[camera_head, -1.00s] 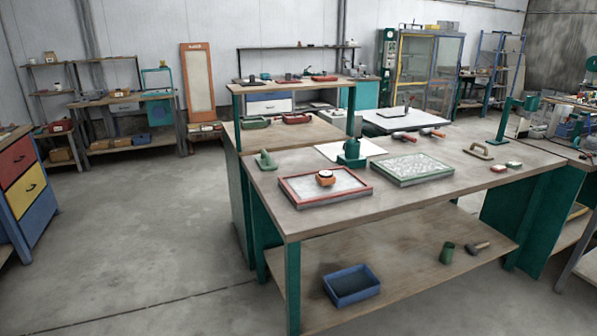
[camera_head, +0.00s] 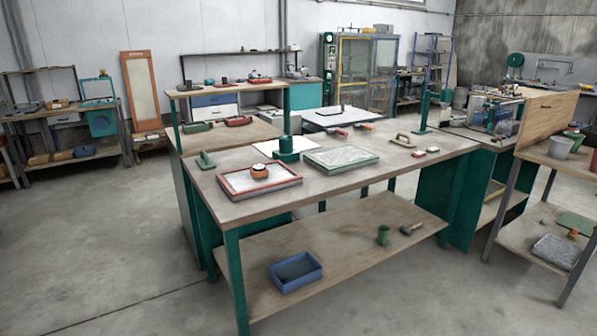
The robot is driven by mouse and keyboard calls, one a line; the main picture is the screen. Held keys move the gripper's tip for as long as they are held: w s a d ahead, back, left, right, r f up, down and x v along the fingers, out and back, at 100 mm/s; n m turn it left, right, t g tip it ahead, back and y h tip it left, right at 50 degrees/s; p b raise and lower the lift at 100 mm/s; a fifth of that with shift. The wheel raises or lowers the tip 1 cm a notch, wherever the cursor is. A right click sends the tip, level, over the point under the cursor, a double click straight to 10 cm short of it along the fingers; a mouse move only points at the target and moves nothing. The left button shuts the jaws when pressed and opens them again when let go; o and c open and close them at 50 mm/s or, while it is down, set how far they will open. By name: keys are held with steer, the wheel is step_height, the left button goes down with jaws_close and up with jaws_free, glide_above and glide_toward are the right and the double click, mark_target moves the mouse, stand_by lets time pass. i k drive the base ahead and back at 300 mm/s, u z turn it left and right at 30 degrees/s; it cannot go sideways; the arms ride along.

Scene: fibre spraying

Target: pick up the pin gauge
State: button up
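My gripper is not in view. I cannot tell for sure which thing is the pin gauge. A small round orange thing with a pale and dark top (camera_head: 259,171) may be it. It sits in a red-framed tray (camera_head: 262,191) on the near left part of the large workbench (camera_head: 340,190). A green-framed tray with a pale speckled fill (camera_head: 341,159) lies to its right. A dark green pot-like thing (camera_head: 287,148) stands behind the two trays.
A wooden-handled float (camera_head: 403,140) lies on the bench's far right. A rack with buckets (camera_head: 566,151) stands at right. The floor (camera_head: 100,240) at left is clear.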

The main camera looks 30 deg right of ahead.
mark_target(256, 174)
steer(key=z, duration=0.15)
steer(key=k, duration=0.65)
steer(key=z, duration=0.95)
steer(key=i, duration=2.3)
steer(key=u, duration=1.05)
steer(key=i, duration=0.85)
